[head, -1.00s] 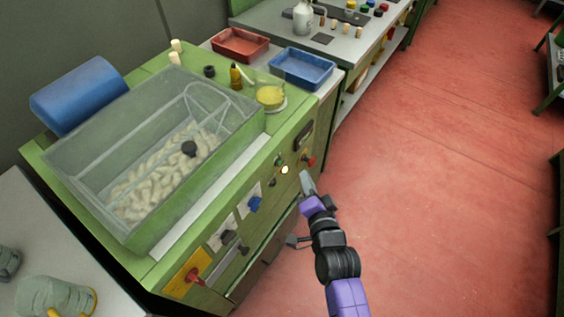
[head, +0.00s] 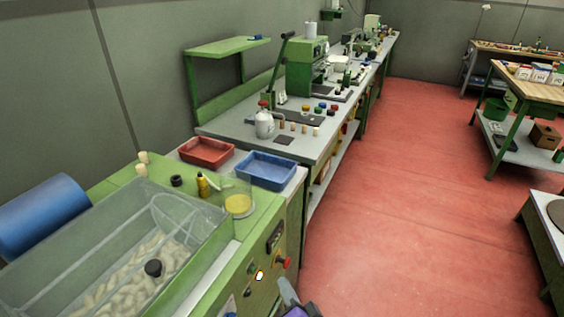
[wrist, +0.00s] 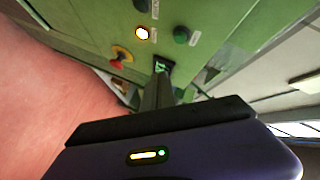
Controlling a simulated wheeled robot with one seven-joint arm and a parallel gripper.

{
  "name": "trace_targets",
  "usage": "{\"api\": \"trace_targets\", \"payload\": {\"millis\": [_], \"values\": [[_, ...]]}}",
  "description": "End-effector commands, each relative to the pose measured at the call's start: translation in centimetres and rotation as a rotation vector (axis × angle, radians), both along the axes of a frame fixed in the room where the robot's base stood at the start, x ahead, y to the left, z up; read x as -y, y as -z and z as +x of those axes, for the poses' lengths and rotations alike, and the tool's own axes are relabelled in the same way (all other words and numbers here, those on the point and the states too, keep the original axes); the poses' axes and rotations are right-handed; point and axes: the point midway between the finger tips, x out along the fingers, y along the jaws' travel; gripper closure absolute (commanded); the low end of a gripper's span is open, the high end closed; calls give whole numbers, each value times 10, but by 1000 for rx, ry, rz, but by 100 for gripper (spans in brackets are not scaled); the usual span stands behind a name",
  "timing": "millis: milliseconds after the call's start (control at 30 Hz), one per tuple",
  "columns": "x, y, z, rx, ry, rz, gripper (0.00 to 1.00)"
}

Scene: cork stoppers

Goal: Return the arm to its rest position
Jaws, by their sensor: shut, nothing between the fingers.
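My gripper (head: 288,295) shows only by its tip at the bottom edge of the head view, in front of the green machine's (head: 215,291) control panel. The rest of my arm is out of the head view. In the wrist view my gripper's fingers (wrist: 158,88) are together with nothing between them, pointing at the panel. A lit white button (wrist: 142,33), a green button (wrist: 181,36) and a red knob on yellow (wrist: 121,56) are on the panel near the fingers. Whether the fingertips touch the panel cannot be told.
A clear bin (head: 50,262) of corks tops the machine. A red tray (head: 207,152), a blue tray (head: 268,168) and a yellow-filled cup (head: 238,203) stand beyond it. A long bench (head: 235,125) runs back along the wall. Red floor (head: 420,220) to the right is clear.

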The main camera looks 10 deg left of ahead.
Motion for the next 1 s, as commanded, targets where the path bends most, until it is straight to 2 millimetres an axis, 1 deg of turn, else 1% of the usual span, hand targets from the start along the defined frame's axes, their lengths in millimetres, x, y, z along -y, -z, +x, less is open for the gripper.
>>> {"api": "trace_targets", "payload": {"millis": [133, 233, 267, 300, 367, 467, 567, 667, 700, 767, 800, 967, 1000], "values": [[1, -4, 2, 38, -6, -44, 100], [4, -33, 7, 138, -4, -100, 100], [7, -43, 5, 174, -1, -121, 100], [14, -52, -3, 219, 7, -161, 100], [27, -60, -16, 266, 21, -209, 100], [47, -67, -39, 320, 44, -281, 100], [70, -72, -67, 361, 71, -356, 100], [95, -78, -100, 395, 99, -439, 100], [105, -81, -115, 404, 110, -475, 100], [121, -86, -137, 417, 127, -528, 100], [130, -89, -152, 424, 137, -563, 100], [164, -105, -208, 431, 168, -693, 100], [171, -109, -222, 429, 173, -723, 100]]}}
